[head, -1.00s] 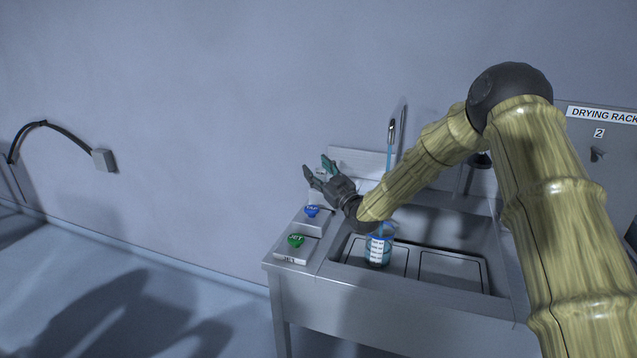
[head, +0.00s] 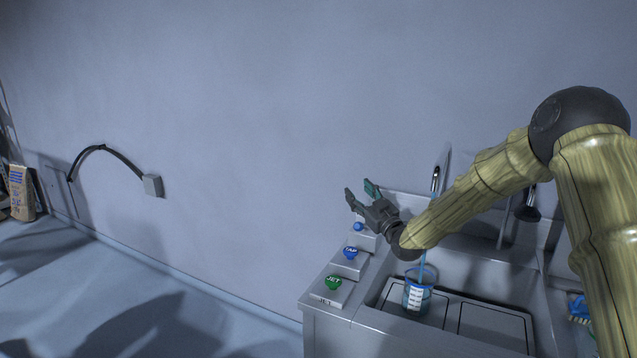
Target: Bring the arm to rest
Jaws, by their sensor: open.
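My gripper (head: 361,192) is open and empty. It is held above the left end of the sink unit, pointing up and left towards the wall. My bamboo-like arm reaches in from the right, across the back of the sink. The wrist hides part of the sink's left back corner.
The sink (head: 312,318) has a blue-tinted beaker (head: 418,293) standing in its basin. A green JET button (head: 333,283), a blue TAP button (head: 350,252) and another blue button (head: 358,226) line its left side. A brush (head: 579,308) lies at right. A paper sack (head: 21,192) stands far left.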

